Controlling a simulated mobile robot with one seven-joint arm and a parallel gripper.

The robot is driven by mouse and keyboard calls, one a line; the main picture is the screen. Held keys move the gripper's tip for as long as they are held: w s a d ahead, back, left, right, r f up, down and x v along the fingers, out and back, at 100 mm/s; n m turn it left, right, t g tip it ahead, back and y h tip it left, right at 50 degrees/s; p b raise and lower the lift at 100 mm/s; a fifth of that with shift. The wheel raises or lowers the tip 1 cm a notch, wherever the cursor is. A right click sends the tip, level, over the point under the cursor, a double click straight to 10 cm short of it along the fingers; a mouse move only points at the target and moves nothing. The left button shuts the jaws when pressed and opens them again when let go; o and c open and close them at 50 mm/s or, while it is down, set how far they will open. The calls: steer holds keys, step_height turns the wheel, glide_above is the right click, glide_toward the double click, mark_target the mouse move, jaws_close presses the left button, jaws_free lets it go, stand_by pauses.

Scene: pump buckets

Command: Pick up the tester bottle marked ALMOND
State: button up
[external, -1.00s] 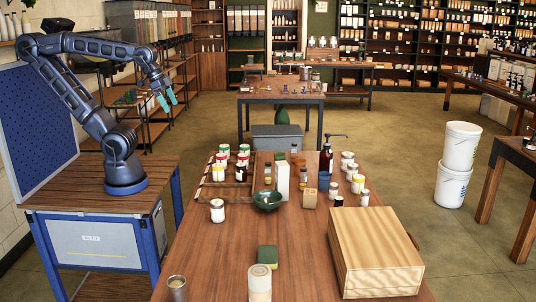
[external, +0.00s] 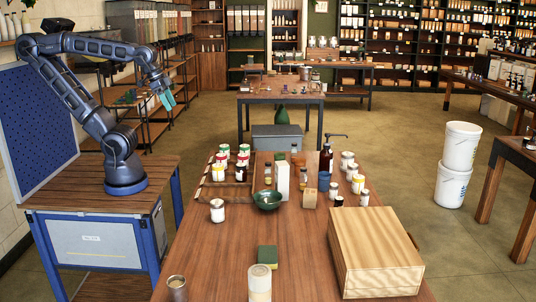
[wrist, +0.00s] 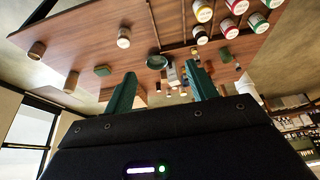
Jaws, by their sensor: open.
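No label reading ALMOND is legible, so I cannot tell which container is the tester bottle. Small bottles and jars stand on the long wooden table (external: 215,265) in the external view. Among them are a small bottle by the tray (external: 268,175), a small bottle in the middle (external: 303,178), and a jar at the right (external: 364,197). My gripper (external: 167,99) is open and empty, high to the left of the table and well apart from the bottles. In the wrist view my gripper (wrist: 162,88) shows two green fingers apart, with the table beyond them.
A green bowl (external: 267,200), a white carton (external: 282,179) and a dark pump bottle (external: 326,161) stand among the bottles. A tray (external: 228,190) holds several jars. A large wooden box (external: 375,250) fills the front right. The left front of the table is mostly clear.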

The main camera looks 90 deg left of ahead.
steer(key=m+g, duration=0.5)
steer(key=m, duration=1.3)
glide_above(268, 173)
steer(key=a, duration=0.2)
steer(key=f, duration=2.7)
steer(key=shift+s+f, duration=0.1)
steer(key=shift+s, duration=0.1)
steer(key=shift+w+f, duration=0.1)
steer(key=shift+f, duration=0.4)
step_height(268, 173, down, 10)
steer(key=shift+w+d+f, duration=0.15)
steer(key=shift+f, duration=0.1)
steer(key=c, duration=1.1)
